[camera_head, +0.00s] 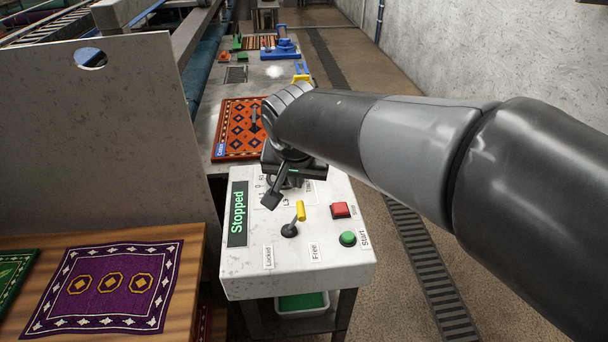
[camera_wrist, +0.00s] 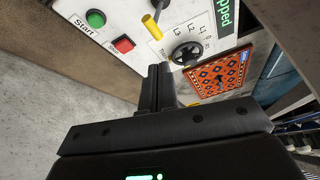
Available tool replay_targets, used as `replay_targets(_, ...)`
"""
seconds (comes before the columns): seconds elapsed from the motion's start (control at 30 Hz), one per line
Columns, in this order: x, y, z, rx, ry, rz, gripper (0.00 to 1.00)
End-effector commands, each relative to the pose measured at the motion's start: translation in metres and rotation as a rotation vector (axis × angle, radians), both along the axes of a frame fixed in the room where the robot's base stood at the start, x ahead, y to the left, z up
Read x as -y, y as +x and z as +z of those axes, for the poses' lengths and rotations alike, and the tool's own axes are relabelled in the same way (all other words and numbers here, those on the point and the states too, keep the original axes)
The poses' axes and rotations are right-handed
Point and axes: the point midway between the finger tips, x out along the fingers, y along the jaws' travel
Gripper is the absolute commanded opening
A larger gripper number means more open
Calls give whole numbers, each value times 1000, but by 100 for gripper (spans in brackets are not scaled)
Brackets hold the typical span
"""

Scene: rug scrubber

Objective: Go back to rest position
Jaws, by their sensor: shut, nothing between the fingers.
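My gripper (camera_head: 271,199) is above the white control panel (camera_head: 240,275), with its fingers together and nothing between them. In the wrist view, the closed fingers (camera_wrist: 160,70) point toward the panel, near its black dial (camera_wrist: 187,53). I cannot tell whether they touch the panel. My arm reaches in from the right in the head view. The gripper partly hides the dial area there.
The panel carries a "Stopped" display (camera_head: 238,213), a yellow-tipped lever (camera_head: 300,211), a red button (camera_head: 341,210) and a green button (camera_head: 348,238). An orange rug (camera_head: 236,135) lies behind it. A purple rug (camera_head: 110,284) lies left, before a grey partition (camera_head: 90,140).

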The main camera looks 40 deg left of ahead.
Motion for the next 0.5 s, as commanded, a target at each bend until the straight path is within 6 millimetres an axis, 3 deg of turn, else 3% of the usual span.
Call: replay_targets(0.5,6,5,2,3,0,-9,0)
